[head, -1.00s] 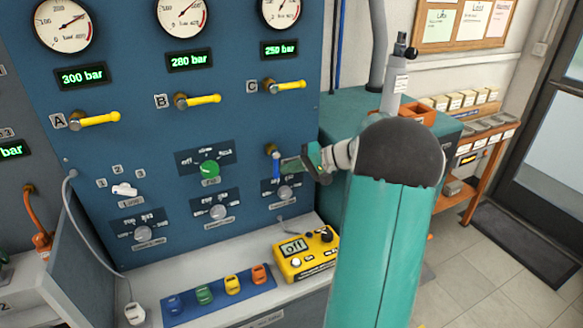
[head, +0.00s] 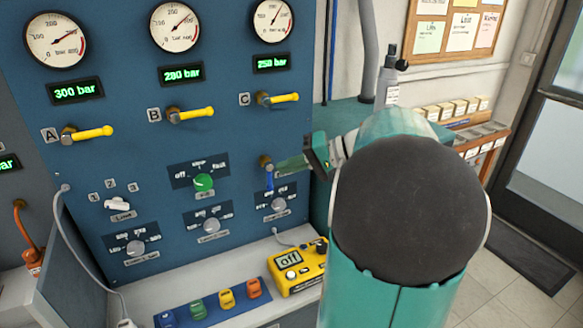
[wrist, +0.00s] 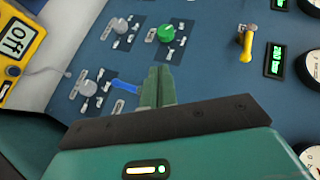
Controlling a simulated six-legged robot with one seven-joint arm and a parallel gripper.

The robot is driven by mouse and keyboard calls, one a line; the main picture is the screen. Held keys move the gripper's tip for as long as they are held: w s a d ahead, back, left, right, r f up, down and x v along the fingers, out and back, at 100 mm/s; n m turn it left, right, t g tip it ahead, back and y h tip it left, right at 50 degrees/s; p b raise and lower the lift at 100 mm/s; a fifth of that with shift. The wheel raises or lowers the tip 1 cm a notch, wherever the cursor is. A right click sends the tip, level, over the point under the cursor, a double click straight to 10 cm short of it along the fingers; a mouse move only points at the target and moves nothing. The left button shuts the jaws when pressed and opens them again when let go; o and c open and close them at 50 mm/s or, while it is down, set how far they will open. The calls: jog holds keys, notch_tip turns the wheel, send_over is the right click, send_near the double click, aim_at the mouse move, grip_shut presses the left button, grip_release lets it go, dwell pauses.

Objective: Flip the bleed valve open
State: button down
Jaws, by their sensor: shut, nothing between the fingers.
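The bleed valve appears to be the small valve with a blue lever (head: 269,179) on the blue panel, right of the green knob. Its lever hangs down from a brass-coloured fitting (head: 265,162). My gripper (head: 282,165) is shut and empty, its green fingers pointing left at the panel beside the top of the lever. In the wrist view the blue lever (wrist: 126,85) sticks out to the left of my shut fingers (wrist: 159,75), which hide its pivot end. I cannot tell whether the fingers touch it.
Yellow handles A, B and C (head: 278,99) stick out above, under the gauges. A green knob (head: 204,182) and grey knobs (head: 278,204) surround the valve. A yellow meter reading "Off" (head: 297,270) sits on the ledge below. A teal cabinet stands behind my arm.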

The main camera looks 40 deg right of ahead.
jog(key=shift+s+a+r, duration=0.3)
jog(key=shift+s+a, duration=0.1)
jog(key=shift+s, duration=0.2)
jog(key=shift+s+a+r, duration=0.3)
jog(key=shift+s+a, duration=0.1)
jog(key=shift+s, duration=0.15)
